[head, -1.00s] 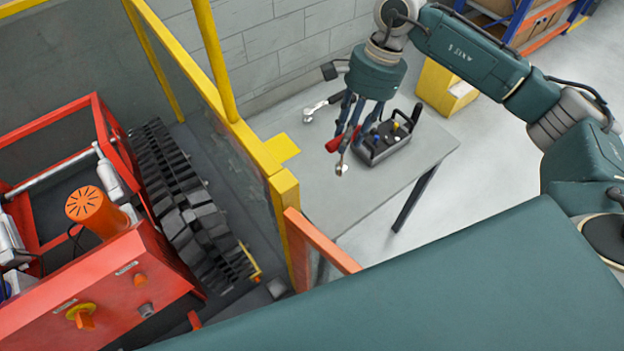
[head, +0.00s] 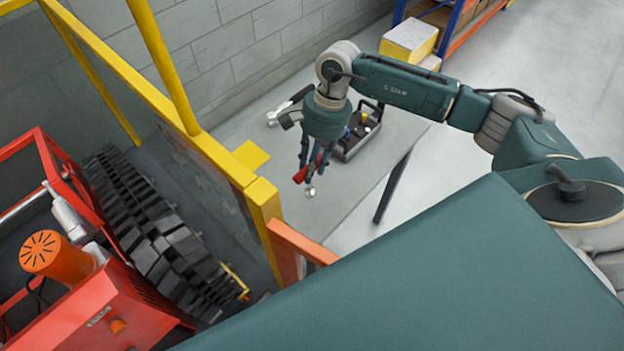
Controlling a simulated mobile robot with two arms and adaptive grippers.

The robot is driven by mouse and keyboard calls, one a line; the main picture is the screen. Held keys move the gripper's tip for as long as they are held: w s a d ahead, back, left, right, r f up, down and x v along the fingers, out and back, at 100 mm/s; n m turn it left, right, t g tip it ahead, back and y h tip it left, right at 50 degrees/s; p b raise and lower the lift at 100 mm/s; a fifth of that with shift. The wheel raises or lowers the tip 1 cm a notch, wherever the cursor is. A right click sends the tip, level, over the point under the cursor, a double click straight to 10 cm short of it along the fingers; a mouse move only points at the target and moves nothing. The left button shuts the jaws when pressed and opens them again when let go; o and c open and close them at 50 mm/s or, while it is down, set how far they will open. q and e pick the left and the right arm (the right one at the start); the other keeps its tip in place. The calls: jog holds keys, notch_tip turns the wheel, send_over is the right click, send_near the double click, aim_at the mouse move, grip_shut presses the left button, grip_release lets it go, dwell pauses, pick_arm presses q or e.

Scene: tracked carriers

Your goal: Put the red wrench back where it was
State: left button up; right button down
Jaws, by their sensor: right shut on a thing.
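My right gripper (head: 313,168) is shut on the red wrench (head: 300,175) above the grey table (head: 352,190). The wrench's red handle shows at the fingers, and its silver end points down toward the near side. The fingers hide part of the wrench, and I cannot tell whether it touches the table. A dark tool tray (head: 345,154) with a handle stands on the table, behind and to the right of the gripper. My left gripper is not in view.
A dark-handled, silver-ended tool (head: 273,117) lies at the table's back left. A yellow-framed fence (head: 262,200) and orange post (head: 300,243) border the table's left side. Beyond the fence stands a red tracked carrier (head: 130,310). The table's right front is clear.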

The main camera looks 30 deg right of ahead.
jog(key=b, duration=0.2)
send_over(312, 192)
notch_tip(312, 192, down, 5)
jog(key=shift+f, duration=0.3)
jog(key=c, duration=1.3)
grip_release()
jog(key=shift+c, duration=0.2)
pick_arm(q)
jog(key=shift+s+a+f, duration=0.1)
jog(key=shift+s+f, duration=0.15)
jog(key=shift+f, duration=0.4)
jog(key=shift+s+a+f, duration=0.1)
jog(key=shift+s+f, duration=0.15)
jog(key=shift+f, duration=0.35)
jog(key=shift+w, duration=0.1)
pick_arm(e)
jog(key=p+v, duration=0.3)
jog(key=v, duration=0.8)
jog(key=shift+d+r+p, duration=0.15)
jog(key=shift+r+p, duration=0.15)
jog(key=shift+r, duration=0.3)
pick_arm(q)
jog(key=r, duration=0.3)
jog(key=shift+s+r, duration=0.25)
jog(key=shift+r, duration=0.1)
